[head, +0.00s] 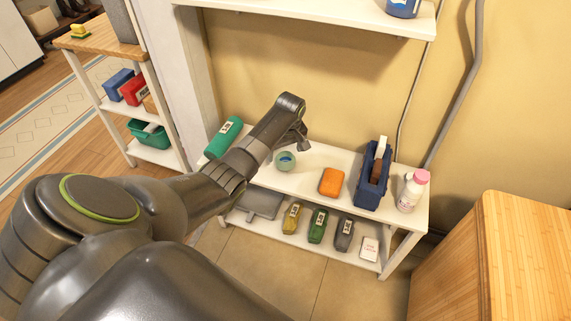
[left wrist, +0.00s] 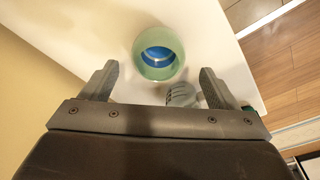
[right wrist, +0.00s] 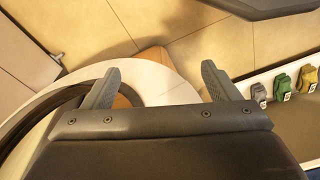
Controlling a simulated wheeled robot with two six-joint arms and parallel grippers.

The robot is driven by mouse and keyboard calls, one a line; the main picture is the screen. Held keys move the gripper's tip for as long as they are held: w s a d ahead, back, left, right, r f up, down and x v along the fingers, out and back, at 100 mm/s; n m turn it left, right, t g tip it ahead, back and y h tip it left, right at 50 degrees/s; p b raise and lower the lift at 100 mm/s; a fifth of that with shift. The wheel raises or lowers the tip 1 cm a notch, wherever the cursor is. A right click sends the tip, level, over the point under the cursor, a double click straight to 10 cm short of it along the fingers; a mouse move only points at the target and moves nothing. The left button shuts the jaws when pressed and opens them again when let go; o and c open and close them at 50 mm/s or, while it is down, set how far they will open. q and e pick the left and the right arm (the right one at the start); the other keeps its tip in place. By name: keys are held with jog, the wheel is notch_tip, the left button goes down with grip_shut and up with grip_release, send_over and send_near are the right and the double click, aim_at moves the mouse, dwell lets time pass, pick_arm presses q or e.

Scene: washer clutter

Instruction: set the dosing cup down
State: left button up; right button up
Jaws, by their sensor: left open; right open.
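The dosing cup (head: 285,160), pale green and translucent with blue inside, stands upright on the white shelf top (head: 308,157). In the left wrist view the dosing cup (left wrist: 159,40) shows its round open mouth, just beyond and between the fingertips, with no finger visibly touching it. My left gripper (head: 303,144) is open above the shelf, close behind and right of the cup in the head view. My right gripper (right wrist: 160,70) is open and empty in the right wrist view, over the floor and part of my own base; it is not in the head view.
A green bottle (head: 223,138) lies left of the cup. An orange block (head: 331,182), a blue caddy (head: 373,175) and a white bottle with a pink cap (head: 412,191) stand to the right. A wooden cabinet (head: 500,265) is at right.

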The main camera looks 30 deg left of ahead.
aim_at(285, 159)
pick_arm(q)
notch_tip(285, 159, down, 4)
jog(key=shift+w+b, duration=0.15)
jog(key=shift+b, duration=0.75)
jog(key=shift+a+f, duration=0.1)
jog(key=shift+f, duration=0.35)
pick_arm(e)
jog(key=shift+w+a+r+t, duration=0.2)
jog(key=shift+w+r+t, duration=0.15)
jog(key=shift+r, duration=0.2)
jog(key=shift+w+a+r+t, duration=0.2)
jog(key=shift+w+r+t, duration=0.1)
jog(key=shift+r, duration=0.25)
pick_arm(q)
jog(key=shift+c, duration=0.3)
jog(key=shift+r, duration=0.1)
jog(key=c, duration=1.1)
